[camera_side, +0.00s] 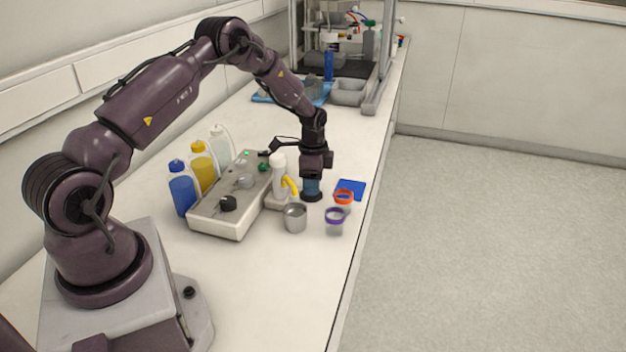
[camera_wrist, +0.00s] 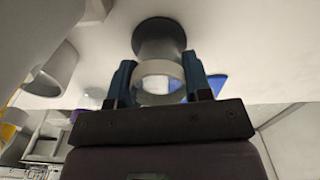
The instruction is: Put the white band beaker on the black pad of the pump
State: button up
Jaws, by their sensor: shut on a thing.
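My gripper (camera_side: 312,188) points down beside the pump (camera_side: 218,214), a pale box with knobs. Its blue fingers are shut on the white band beaker (camera_wrist: 160,69), which sits between the fingertips in the wrist view. In the side view the fingers hide most of the beaker. A dark round pad (camera_side: 311,197) lies directly below the fingers, and the same dark round shape (camera_wrist: 158,27) shows past the beaker in the wrist view. I cannot tell whether the beaker touches it.
An orange band beaker (camera_side: 344,196) and a purple band beaker (camera_side: 335,214) stand close to the right. A metal cup (camera_side: 295,219) stands in front. A blue square (camera_side: 351,185) lies behind the orange beaker. A white upright part with a yellow piece (camera_side: 290,186) is close left.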

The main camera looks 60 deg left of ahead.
jog(key=shift+f, duration=0.25)
dwell(0.4)
jog(key=o, duration=1.5)
jog(key=shift+c, duration=0.2)
jog(key=shift+r, duration=3.5)
jog(key=s+d+r+n+t+y, duration=0.1)
jog(key=s+d+r, duration=0.2)
jog(key=d+r, duration=0.5)
jog(key=s+d+r+n+t, duration=0.1)
jog(key=s+d+r+n, duration=0.2)
jog(key=r, duration=0.9)
jog(key=s+d+r+n+t, duration=0.1)
jog(key=s+d+r, duration=0.2)
jog(key=s, duration=0.6)
jog(key=s+d+r+n+t+h, duration=0.1)
jog(key=s+d+r+n+t, duration=0.1)
jog(key=s+d, duration=0.6)
jog(key=shift+s+r+t, duration=0.3)
jog(key=shift+s+r, duration=0.3)
jog(key=shift+s, duration=0.4)
